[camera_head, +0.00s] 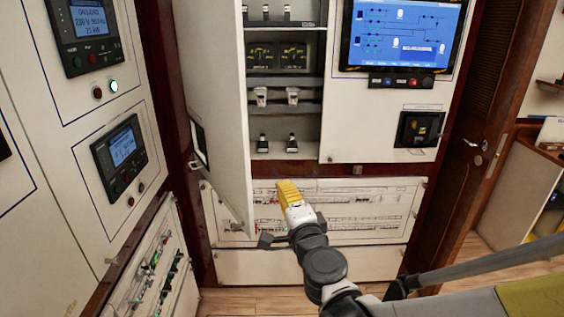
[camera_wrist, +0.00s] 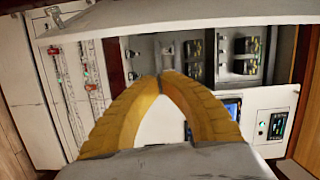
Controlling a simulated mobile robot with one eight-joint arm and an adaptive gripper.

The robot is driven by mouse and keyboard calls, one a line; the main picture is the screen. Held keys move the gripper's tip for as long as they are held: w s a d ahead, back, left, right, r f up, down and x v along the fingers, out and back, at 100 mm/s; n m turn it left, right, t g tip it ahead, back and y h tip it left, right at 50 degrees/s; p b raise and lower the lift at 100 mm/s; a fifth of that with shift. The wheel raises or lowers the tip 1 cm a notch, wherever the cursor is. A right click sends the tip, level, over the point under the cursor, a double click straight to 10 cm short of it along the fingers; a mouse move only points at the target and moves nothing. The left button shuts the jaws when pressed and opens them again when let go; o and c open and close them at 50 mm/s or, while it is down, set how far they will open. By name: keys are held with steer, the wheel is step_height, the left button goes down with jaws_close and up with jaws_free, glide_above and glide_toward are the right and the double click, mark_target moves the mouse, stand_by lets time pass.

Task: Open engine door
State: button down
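A tall white cabinet door (camera_head: 215,90) stands swung open in the head view, with a dark handle plate on its face. I cannot read a label that marks it as the engine door. The open compartment (camera_head: 310,110) beside it shows gauges and several switches; it also shows in the wrist view (camera_wrist: 285,55). My yellow gripper (camera_head: 287,186) is just right of the door's lower part, in front of the cabinet. In the wrist view its fingertips (camera_wrist: 160,76) meet, with nothing seen between them. A pale panel, likely the door (camera_wrist: 200,14), spans the top of that view.
A white breaker panel (camera_head: 370,204) lies below the compartment. A screen (camera_head: 402,35) hangs at the right, beside a wooden door (camera_head: 470,140). Panels with displays (camera_head: 122,150) line the left wall. Some wooden floor (camera_head: 245,301) shows below.

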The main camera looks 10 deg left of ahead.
steer(key=w+a+f+m+b, duration=0.25)
steer(key=w+a, duration=0.25)
steer(key=w, duration=0.5)
steer(key=shift+n+h, duration=0.3)
steer(key=shift+n, duration=0.05)
steer(key=s+a, duration=0.1)
steer(key=s+a+r+b, duration=0.1)
steer(key=s+a, duration=0.1)
steer(key=shift+s, duration=0.15)
